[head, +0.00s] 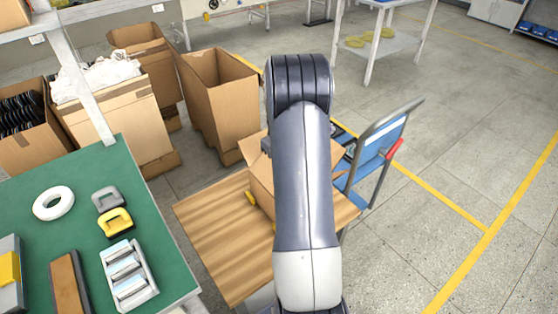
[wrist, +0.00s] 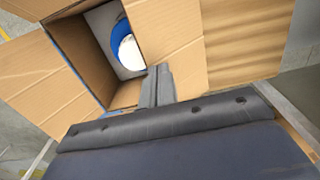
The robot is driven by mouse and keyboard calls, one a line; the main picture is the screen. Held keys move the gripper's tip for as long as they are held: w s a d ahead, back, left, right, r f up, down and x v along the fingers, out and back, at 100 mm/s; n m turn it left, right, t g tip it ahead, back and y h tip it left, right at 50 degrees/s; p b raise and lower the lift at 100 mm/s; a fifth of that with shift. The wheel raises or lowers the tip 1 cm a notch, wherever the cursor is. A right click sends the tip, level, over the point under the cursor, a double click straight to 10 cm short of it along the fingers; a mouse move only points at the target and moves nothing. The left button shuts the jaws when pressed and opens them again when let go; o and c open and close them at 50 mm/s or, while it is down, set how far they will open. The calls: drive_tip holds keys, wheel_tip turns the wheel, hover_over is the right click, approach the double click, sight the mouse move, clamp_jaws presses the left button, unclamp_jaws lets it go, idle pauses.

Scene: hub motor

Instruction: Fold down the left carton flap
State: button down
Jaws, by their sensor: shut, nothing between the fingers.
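The carton (wrist: 127,95) stands open in the wrist view, with a blue and white round part (wrist: 127,45) inside. One flap (wrist: 45,75) spreads out at the left of the opening and another (wrist: 165,40) at the right. A third flap (wrist: 38,6) shows at the top left. My gripper (wrist: 158,72) is shut and empty, its tips by the lower right corner of the opening; contact is unclear. In the head view my arm hides the gripper and much of the carton (head: 262,187); a raised flap (head: 254,150) shows at its left.
The carton stands on a wooden-topped table (head: 215,220). A blue cart (head: 372,155) with a grey handle is close on the right. A green workbench (head: 80,190) with several parts is at the left, and large cardboard boxes (head: 220,100) stand behind. Floor at the right is clear.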

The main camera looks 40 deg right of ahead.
drive_tip(key=shift+f, duration=0.2)
drive_tip(key=shift+f+b, duration=1.8)
drive_tip(key=shift+f, duration=0.75)
drive_tip(key=shift+r+p, duration=3.1)
drive_tip(key=shift+r, duration=1.65)
drive_tip(key=shift+f, duration=0.15)
wheel_tip(320, 180, down, 9)
drive_tip(key=b, duration=0.6)
drive_tip(key=shift+r, duration=0.2)
